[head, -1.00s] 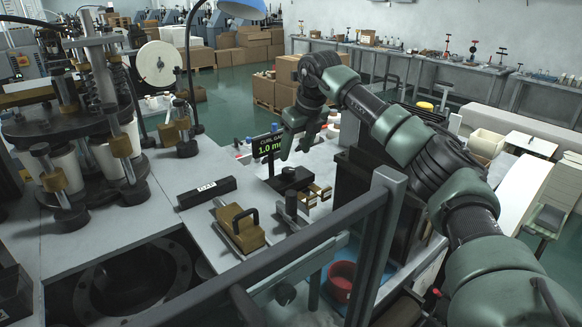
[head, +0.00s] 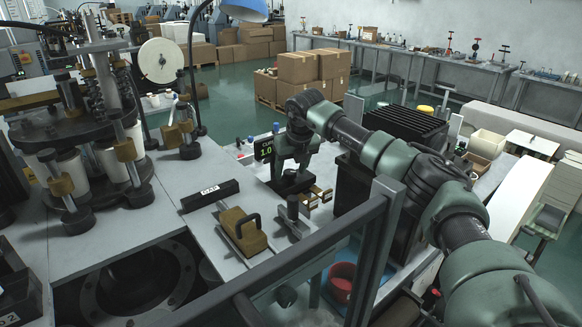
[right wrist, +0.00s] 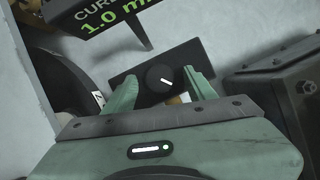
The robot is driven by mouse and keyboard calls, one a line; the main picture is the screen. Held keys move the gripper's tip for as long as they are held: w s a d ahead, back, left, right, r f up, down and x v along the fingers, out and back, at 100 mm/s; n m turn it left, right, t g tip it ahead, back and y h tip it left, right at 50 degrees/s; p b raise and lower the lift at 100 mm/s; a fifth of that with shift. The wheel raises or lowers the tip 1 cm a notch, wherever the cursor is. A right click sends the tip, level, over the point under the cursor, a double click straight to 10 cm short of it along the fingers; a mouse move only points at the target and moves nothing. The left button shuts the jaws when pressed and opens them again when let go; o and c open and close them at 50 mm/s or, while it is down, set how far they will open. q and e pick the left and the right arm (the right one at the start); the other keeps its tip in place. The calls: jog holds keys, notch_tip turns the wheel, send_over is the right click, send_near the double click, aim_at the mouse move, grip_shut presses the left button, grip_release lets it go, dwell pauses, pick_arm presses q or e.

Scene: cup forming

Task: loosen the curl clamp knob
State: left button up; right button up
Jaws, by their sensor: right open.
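The curl clamp knob (right wrist: 160,78) is a round black knob with a white pointer line, on a dark block (right wrist: 190,56) in the right wrist view. My right gripper (right wrist: 158,92) is open, with one green finger on each side of the knob; I cannot tell whether they touch it. In the head view my right gripper (head: 289,166) points down over the dark clamp block (head: 292,184) and hides the knob. A black gauge display (head: 264,149) with green digits stands just left of it; it reads 1.0 in the right wrist view (right wrist: 105,18). My left gripper is not in view.
A brass block with a black handle (head: 243,230) and a black labelled bar (head: 210,195) lie on the bench to the left. Brass pieces (head: 318,194) sit close right of the clamp. A dark frame rail (head: 378,235) crosses in front. A red bowl (head: 341,280) stands below.

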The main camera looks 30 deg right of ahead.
jog(key=shift+c, duration=0.4)
grip_shut()
jog(key=n, duration=0.1)
jog(key=n+y, duration=0.1)
jog(key=n, duration=0.1)
jog(key=shift+d+r+n, duration=0.1)
jog(key=shift+d+n, duration=0.05)
jog(key=shift+n, duration=0.15)
jog(key=shift+w+d+n+y+p, duration=0.15)
jog(key=shift+n+y+p, duration=0.7)
jog(key=shift+n, duration=1.05)
jog(key=shift+o, duration=0.4)
grip_release()
